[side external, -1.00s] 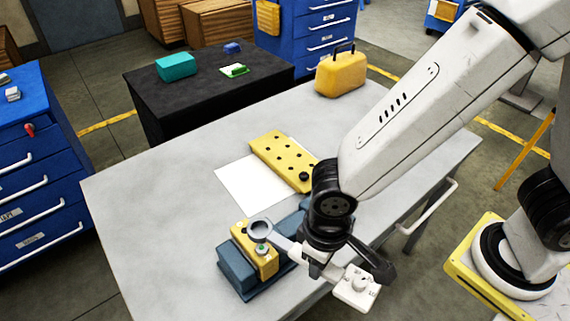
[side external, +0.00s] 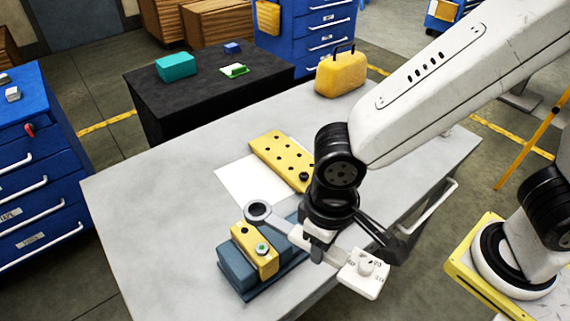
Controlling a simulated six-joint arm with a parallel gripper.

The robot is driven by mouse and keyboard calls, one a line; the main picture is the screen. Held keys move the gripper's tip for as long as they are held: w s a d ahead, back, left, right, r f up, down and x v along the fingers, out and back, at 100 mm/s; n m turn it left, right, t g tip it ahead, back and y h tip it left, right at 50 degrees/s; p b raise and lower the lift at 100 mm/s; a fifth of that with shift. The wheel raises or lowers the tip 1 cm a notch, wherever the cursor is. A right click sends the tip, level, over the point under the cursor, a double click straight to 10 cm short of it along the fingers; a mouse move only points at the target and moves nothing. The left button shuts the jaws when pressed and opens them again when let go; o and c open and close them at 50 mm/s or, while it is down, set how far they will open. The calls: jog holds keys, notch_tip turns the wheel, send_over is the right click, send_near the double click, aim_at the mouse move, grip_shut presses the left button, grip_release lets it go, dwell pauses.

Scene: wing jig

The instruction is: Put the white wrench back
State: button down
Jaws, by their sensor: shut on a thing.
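The white wrench (side external: 280,222) is a torque wrench with a grey ring end at the left and a white dial head (side external: 364,272) at the right. My gripper (side external: 318,242) is shut on its middle. The ring shows above and behind the yellow block (side external: 255,256) in the picture, apart from the green-topped bolt (side external: 262,249). The yellow block sits on a blue-grey jig (side external: 236,270) at the table's near edge. My gripper and the wrench hide part of the jig.
A yellow plate with holes (side external: 283,160) lies partly on a white sheet (side external: 245,187), a black knob on it. A yellow case (side external: 341,72) stands at the table's far corner. The left of the grey table (side external: 150,190) is clear. A black cabinet (side external: 205,100) stands behind.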

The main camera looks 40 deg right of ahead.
jog(key=shift+w+a+r+n, duration=0.2)
jog(key=shift+w+n, duration=0.15)
jog(key=shift+w, duration=0.3)
jog(key=shift+w+a+r+n, duration=0.15)
jog(key=shift+w+n, duration=0.2)
jog(key=shift+w, duration=0.3)
jog(key=w+d+n, duration=0.2)
jog(key=w+n, duration=1.1)
jog(key=w, duration=1.2)
jog(key=shift+d+f, duration=0.15)
jog(key=shift+f, duration=4)
jog(key=shift+d+f, duration=0.1)
jog(key=shift+f, duration=4.1)
jog(key=shift+f, duration=3.3)
